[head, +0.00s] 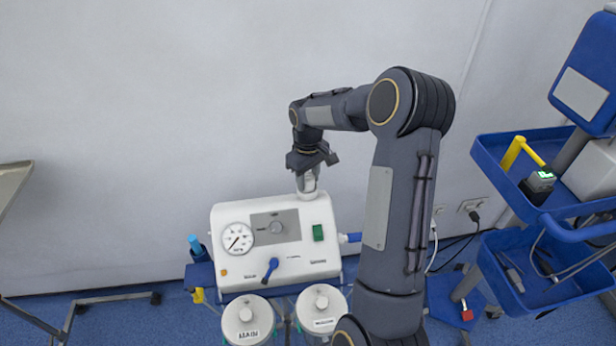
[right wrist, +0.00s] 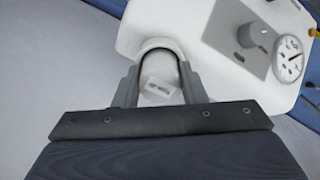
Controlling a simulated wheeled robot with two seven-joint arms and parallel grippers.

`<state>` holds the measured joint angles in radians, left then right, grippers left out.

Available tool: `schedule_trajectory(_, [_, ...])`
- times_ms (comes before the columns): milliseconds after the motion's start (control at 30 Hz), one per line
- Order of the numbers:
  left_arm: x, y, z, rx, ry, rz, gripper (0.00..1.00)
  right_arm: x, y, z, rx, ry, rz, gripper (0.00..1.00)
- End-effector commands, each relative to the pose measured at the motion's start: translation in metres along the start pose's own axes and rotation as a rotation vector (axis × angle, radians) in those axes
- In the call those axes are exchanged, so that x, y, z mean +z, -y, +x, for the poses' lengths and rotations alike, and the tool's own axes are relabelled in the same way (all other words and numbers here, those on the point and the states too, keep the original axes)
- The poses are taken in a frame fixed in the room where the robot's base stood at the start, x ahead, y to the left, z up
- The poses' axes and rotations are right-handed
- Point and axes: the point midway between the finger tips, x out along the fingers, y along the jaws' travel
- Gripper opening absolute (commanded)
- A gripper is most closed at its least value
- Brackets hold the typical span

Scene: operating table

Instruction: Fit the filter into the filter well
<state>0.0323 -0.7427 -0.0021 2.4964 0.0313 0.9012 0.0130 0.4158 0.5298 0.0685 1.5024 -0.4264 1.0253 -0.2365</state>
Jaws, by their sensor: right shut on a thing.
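A white filter (head: 307,181) stands upright at the top right of the white suction unit (head: 225,216). My right gripper (head: 311,165) is above the unit and shut on the filter. In the right wrist view the filter (right wrist: 160,78) sits between the two fingers of my right gripper (right wrist: 158,85). The filter's lower end meets the unit's top. The filter well is hidden beneath it, so I cannot tell how deep the filter sits. My left gripper is not in view.
The unit carries a round gauge (head: 237,238), a blue lever (head: 270,270) and a green switch (head: 318,232). Two lidded canisters (head: 248,318) stand in front. A blue cart (head: 510,165) with trays is at the right. The wall is close behind.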

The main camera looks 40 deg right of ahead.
Motion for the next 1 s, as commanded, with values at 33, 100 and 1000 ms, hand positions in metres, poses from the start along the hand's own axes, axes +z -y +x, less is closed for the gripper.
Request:
schedule_trajectory(33, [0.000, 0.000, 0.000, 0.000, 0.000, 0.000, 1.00, 0.000, 0.000, -0.001, 0.001, -0.001, 0.000, 0.16])
schedule_trajectory(100, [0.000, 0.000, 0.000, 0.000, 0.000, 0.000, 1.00, 0.000, 0.000, -0.001, 0.001, -0.001, 0.000, 0.16])
schedule_trajectory(1000, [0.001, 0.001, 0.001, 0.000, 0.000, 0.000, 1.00, -0.001, 0.000, -0.039, 0.004, -0.006, 0.000, 0.59])
